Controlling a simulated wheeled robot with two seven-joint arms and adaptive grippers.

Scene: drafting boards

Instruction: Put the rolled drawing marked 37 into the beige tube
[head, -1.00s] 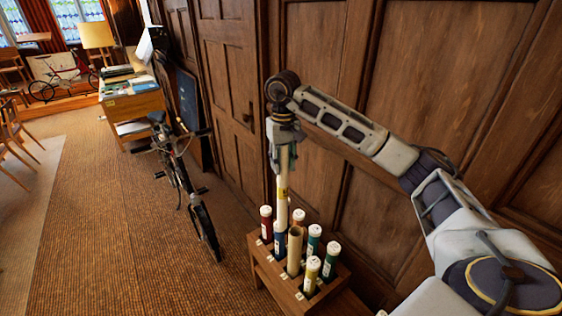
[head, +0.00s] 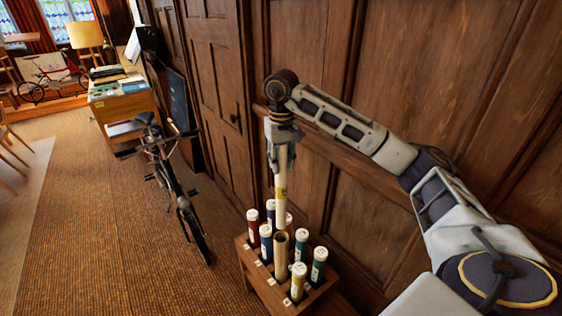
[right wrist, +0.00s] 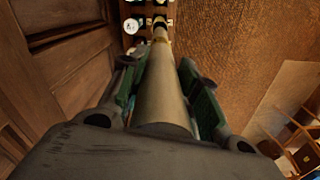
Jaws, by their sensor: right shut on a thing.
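My right gripper (head: 282,146) is shut on a long cream rolled drawing (head: 281,189) with a yellow band, and holds it upright. In the right wrist view the roll (right wrist: 163,90) runs away between the two green-padded fingers. The number on it is too small to read. The beige tube (head: 281,258) stands upright and open-topped in the front middle of a wooden rack. The roll's lower end shows just over the tube's dark mouth, roughly in line with it; I cannot tell its exact depth offset. My left gripper is out of view.
The wooden rack (head: 256,275) holds several white-capped tubes close around the beige one: red, blue, green and yellow (head: 298,283). A panelled wall (head: 400,60) stands close behind.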

